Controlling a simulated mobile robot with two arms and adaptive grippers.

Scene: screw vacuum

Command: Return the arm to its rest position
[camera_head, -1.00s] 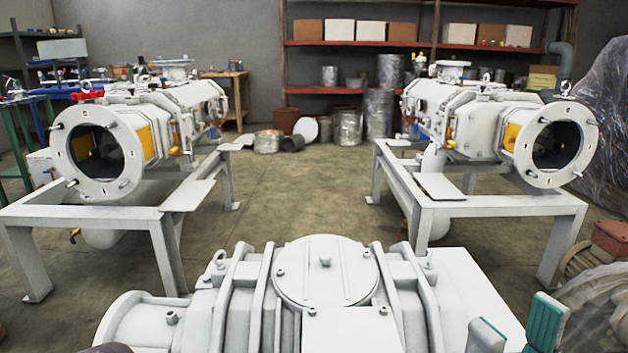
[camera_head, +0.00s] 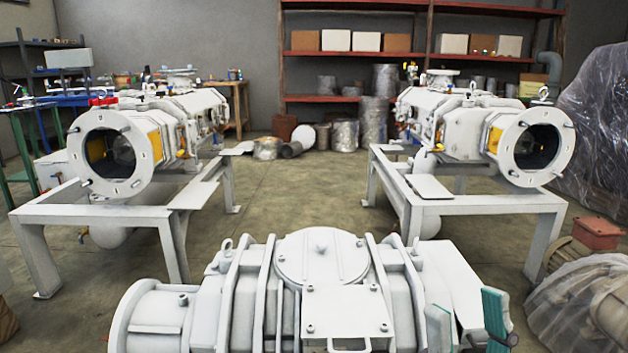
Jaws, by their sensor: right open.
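My right gripper (camera_head: 468,322) shows at the lower right, with two green-padded fingers apart and nothing visible between them. It is in front of the right end of the near white screw vacuum pump (camera_head: 322,258), low in the picture; I cannot tell whether it touches it. This pump has a round bolted lid on top, ribs along its body and a round flange (camera_head: 148,318) at its left end. My left gripper is out of the picture. Most of my right arm is hidden below the frame.
Two more white pumps stand on grey metal frames, left (camera_head: 110,152) and right (camera_head: 532,145), open flanges towards me. Open floor (camera_head: 300,195) lies between them. A red shelf (camera_head: 370,50) with boxes stands behind. Plastic-wrapped items (camera_head: 585,310) lie at the right.

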